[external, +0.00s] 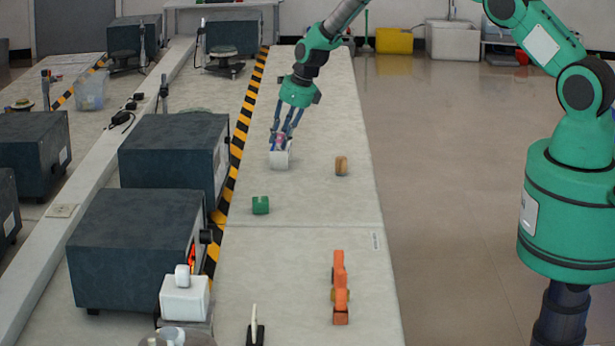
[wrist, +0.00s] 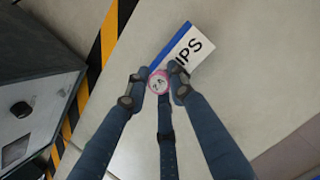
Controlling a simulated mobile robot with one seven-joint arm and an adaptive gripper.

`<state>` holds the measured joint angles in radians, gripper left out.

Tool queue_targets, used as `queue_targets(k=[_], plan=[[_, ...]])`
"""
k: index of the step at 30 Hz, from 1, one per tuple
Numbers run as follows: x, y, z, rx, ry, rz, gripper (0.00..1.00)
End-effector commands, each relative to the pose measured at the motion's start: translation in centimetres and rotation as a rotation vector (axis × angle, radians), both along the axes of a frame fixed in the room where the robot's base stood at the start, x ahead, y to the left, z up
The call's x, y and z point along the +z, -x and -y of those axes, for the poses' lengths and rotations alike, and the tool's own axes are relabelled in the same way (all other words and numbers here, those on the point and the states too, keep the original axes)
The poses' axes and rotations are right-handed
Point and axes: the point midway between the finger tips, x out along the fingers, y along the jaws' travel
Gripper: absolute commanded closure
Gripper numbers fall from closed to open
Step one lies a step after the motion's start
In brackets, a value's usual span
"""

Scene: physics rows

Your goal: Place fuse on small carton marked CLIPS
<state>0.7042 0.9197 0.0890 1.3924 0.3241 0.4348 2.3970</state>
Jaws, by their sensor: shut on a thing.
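The fuse, a small round thing with a pink rim and pale face (wrist: 158,82), is between the fingertips of my gripper (wrist: 158,87). My gripper (external: 284,140) is shut on it and points down at the carton. The small white carton (external: 279,160) stands on the bench below the fingers. In the wrist view the carton (wrist: 203,38) shows a blue stripe and the letters "IPS"; the rest of the word is hidden by the fuse and fingers. The fuse overlaps the carton's near edge in that view. I cannot tell whether they touch.
A brown block (external: 341,166) stands right of the carton, a green block (external: 260,205) nearer the camera. An orange toy-like object (external: 340,290) is further forward. Dark instrument boxes (external: 172,155) line the left, past the striped tape (external: 243,120). The bench between is clear.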

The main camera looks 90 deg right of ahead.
Motion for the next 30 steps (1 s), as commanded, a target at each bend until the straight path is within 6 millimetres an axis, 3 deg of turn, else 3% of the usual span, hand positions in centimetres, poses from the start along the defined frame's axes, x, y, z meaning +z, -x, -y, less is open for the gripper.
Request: queue_targets(k=[14, 15, 17, 30], plan=[[-0.39, -0.06, 0.04, 0.0, 0.001, 0.001, 0.97], [-0.33, -0.07, 0.06, 0.0, 0.001, 0.002, 0.69], [-0.34, -0.06, 0.05, 0.0, 0.001, 0.001, 0.58], [0.03, -0.05, 0.05, 0.001, 0.002, 0.002, 0.58]])
